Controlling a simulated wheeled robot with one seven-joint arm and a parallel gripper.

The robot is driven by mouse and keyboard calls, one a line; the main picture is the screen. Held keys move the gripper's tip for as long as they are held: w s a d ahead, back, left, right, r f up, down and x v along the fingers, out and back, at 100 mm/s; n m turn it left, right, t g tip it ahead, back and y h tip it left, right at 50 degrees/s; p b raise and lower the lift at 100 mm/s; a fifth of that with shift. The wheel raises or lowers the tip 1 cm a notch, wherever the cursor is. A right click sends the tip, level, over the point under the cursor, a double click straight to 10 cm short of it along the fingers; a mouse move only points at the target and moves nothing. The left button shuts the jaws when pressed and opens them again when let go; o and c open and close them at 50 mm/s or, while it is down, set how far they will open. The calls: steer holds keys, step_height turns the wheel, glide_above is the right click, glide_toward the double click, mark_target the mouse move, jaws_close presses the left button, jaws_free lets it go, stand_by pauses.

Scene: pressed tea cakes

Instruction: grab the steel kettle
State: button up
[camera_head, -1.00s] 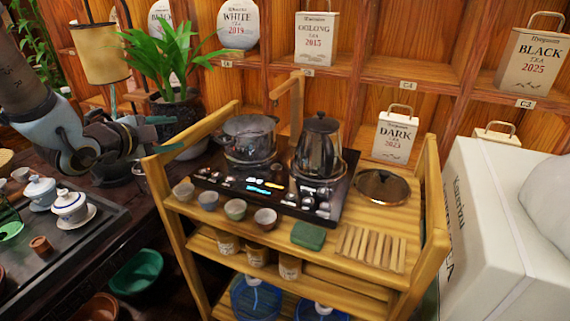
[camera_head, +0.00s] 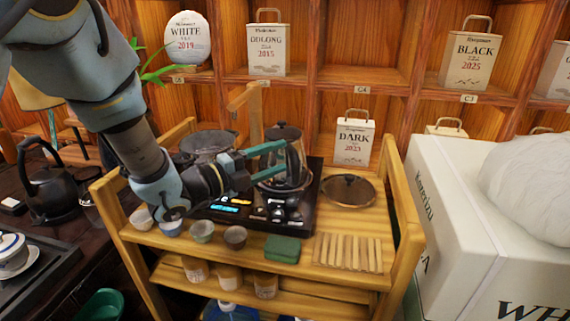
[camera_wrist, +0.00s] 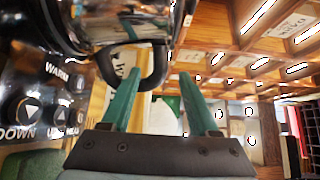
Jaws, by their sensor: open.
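The steel kettle (camera_head: 296,160) has a dark lid and stands upright on the right side of the black tea stove (camera_head: 315,190), on the wooden cart. My gripper (camera_head: 282,156) is open at the kettle's left side, its two green fingers reaching toward it. In the wrist view the shiny kettle body (camera_wrist: 120,30) fills the upper left. Its black loop handle (camera_wrist: 158,72) shows at the fingertips of my gripper (camera_wrist: 160,74), partly between them. I cannot tell whether the fingers touch it.
A steel pot (camera_head: 208,143) stands left of the kettle, behind my arm. A round lid (camera_head: 349,190) lies on the right. A wooden post (camera_head: 256,120) rises behind.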

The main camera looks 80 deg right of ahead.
mark_target(293, 149)
steer(key=p+x, duration=0.2)
steer(key=x, duration=0.3)
steer(key=shift+w+f, duration=0.1)
steer(key=shift+f, duration=0.05)
steer(key=shift+c, duration=0.4)
jaws_close()
stand_by(0.7)
